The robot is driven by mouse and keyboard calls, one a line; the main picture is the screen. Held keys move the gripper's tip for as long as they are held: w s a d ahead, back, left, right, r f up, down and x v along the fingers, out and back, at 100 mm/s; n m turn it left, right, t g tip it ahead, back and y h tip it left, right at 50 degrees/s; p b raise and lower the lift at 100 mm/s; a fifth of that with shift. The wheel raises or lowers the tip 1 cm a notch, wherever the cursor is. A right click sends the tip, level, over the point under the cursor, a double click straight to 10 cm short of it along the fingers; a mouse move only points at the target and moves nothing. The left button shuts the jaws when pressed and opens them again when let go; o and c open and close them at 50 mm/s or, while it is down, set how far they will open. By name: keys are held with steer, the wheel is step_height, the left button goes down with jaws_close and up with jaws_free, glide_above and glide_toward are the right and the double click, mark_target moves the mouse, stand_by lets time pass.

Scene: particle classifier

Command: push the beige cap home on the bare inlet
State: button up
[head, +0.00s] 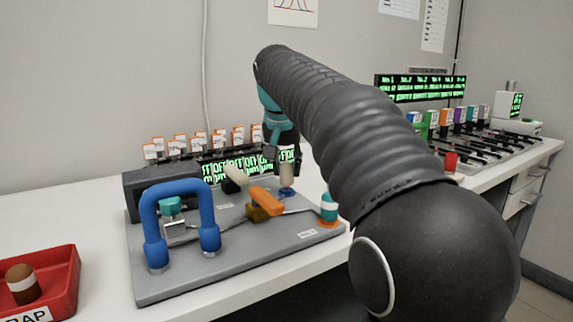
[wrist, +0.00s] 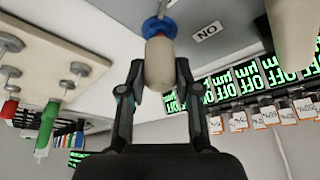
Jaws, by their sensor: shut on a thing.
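The beige cap (wrist: 159,62) is between the fingertips of my gripper (wrist: 160,74) in the wrist view, and the fingers are shut on it. Its end meets a blue fitting (wrist: 159,27) on the grey plate, in line with it. I cannot tell how far the cap sits on the fitting. In the head view my gripper (head: 284,155) points down at the plate, with the beige cap (head: 287,176) partly hidden by the fingers and the blue fitting (head: 286,192) just below it.
The grey plate (head: 180,287) carries a blue U-shaped pipe (head: 180,188), an orange handle (head: 266,199) and a teal-and-white cap (head: 328,207) on an orange ring. A lit display stands behind. A red tray (head: 70,277) holding a brown cap (head: 22,284) is at the left.

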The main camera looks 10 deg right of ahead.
steer(key=shift+f+b, duration=0.35)
steer(key=shift+f, duration=0.3)
steer(key=o, duration=1.1)
steer(key=shift+o, duration=0.2)
steer(key=v, duration=1.2)
steer(key=shift+w+r, duration=0.1)
